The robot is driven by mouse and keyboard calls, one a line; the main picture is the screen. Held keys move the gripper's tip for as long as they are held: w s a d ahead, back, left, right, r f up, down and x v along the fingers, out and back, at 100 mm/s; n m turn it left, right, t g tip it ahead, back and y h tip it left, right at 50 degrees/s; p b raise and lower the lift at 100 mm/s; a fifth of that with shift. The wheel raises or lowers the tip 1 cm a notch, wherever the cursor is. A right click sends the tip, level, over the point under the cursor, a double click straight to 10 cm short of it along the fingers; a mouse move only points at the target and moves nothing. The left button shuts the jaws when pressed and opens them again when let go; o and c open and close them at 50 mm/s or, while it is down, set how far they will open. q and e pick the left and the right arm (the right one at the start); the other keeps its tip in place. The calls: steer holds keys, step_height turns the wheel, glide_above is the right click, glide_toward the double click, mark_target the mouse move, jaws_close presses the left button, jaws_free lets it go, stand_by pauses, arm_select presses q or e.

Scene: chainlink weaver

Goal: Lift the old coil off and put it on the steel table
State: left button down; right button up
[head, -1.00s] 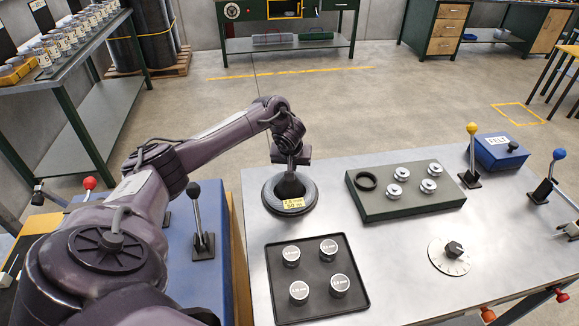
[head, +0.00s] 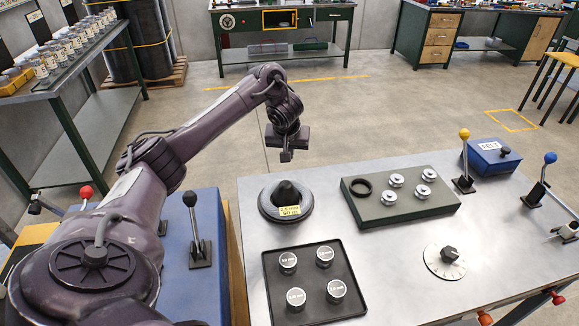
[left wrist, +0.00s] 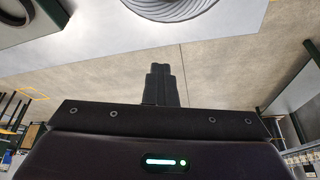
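The coil (head: 268,212) is a dark grey ring with a yellow label (head: 290,211) on its front. It lies flat on the steel table (head: 330,228), near the left back edge, with a dark cone (head: 286,192) standing in its middle. In the left wrist view, part of a grey ridged ring (left wrist: 165,8) shows at the top edge. My left gripper (head: 287,156) hangs above and behind the coil, apart from it. In the left wrist view its fingers (left wrist: 161,85) show as one narrow post with no gap and nothing held. My right gripper is not seen.
A black tray (head: 315,309) with several silver discs lies in front of the coil. A green block (head: 425,208) with a black ring and silver spools is to the right. A dial (head: 446,262), levers and a blue box (head: 492,157) stand further right. A blue surface with levers is left.

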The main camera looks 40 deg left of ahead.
arm_select(q)
step_height(320, 180, up, 10)
steer(key=p, duration=0.6)
steer(key=shift+w+a+r, duration=0.15)
steer(key=shift+a, duration=0.1)
steer(key=shift+c, duration=2.2)
jaws_free()
